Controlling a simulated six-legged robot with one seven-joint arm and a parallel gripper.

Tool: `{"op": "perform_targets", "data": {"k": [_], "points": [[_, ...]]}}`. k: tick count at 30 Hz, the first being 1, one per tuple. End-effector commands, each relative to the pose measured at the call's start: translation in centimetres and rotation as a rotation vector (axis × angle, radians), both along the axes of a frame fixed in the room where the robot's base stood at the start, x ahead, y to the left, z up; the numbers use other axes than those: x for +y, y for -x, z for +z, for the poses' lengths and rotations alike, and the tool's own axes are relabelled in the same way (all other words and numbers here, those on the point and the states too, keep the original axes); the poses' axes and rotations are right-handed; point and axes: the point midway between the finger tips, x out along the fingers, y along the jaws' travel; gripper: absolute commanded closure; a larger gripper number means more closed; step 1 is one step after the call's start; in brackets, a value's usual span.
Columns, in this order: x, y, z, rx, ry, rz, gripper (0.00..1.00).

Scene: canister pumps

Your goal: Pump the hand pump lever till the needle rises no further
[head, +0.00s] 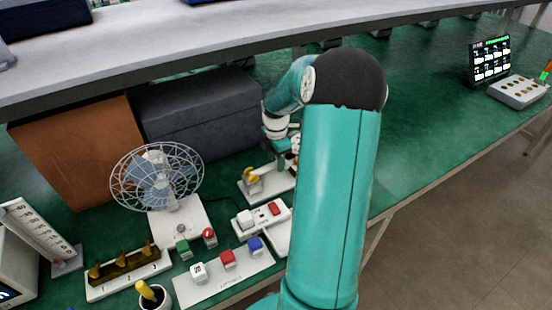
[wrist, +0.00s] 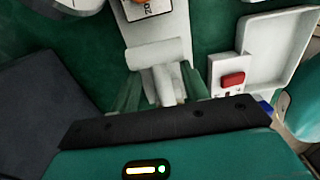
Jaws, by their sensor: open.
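My gripper (wrist: 162,88) is open, with its two green fingers apart in the wrist view. A pale upright part (wrist: 166,88), which looks like a lever, stands between the fingers. Whether a finger touches it I cannot tell. It joins a pale, rounded block (wrist: 155,55) on a narrow light plate (wrist: 143,32). I cannot tell for certain that this is the hand pump. In the head view, my wrist is beyond my upper arm, above a white plate (head: 262,194) with a yellow part (head: 252,182). My arm hides much of this spot. No needle can be read.
A box with a red switch (head: 274,209) stands in front of the plate; the switch also shows in the wrist view (wrist: 233,80). A fan (head: 158,178), dark case (head: 200,115) and button panel (head: 225,275) are left. A shelf (head: 190,40) overhangs the bench.

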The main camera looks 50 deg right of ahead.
Motion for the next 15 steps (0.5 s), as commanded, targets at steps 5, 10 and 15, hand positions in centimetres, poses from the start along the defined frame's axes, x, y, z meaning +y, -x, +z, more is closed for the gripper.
{"op": "perform_targets", "data": {"k": [5,10,15], "points": [[-0.02,0.02,-0.01,0.0,0.0,0.0,0.55],[-0.03,0.02,0.0,0.0,0.0,0.0,0.82],[-0.04,0.02,0.01,0.0,0.0,0.0,1.0]]}}
